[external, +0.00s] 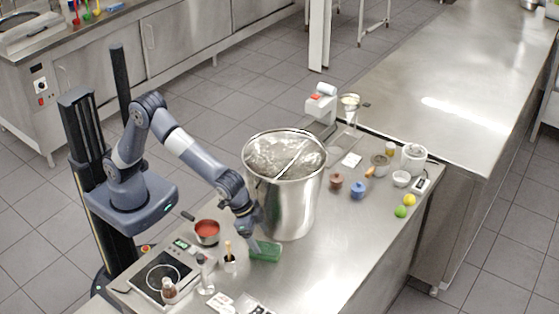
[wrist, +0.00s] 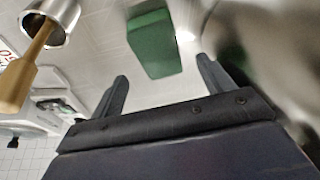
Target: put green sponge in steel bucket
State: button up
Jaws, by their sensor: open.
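The green sponge (external: 265,251) lies flat on the steel table, just in front of the steel bucket (external: 284,200). In the wrist view the sponge (wrist: 154,43) is ahead of the fingertips, between their lines. The bucket is tall and shiny, upright, with a handle across its open top. My gripper (external: 250,243) is beside the sponge, at its left end in the external view. In the wrist view my gripper (wrist: 162,78) has its two dark fingers apart with nothing between them. Whether a finger touches the sponge is hard to tell.
A small container with a wooden-handled tool (external: 230,262) stands close left of my gripper. A pot with red contents (external: 206,231) and a scale-like hotplate (external: 165,278) are further left. Jars, a lime (external: 400,211) and a lemon stand right of the bucket. The table's front right is clear.

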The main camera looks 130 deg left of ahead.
aim_at(265, 250)
jog(key=x, duration=0.4)
jog(key=shift+w+f+p, duration=0.1)
jog(key=shift+f+p, duration=0.15)
jog(key=shift+p, duration=0.05)
jog(key=shift+f+b, duration=0.25)
jog(key=shift+b, duration=0.1)
dwell(0.4)
jog(key=c, duration=1.1)
jog(key=shift+r, duration=0.1)
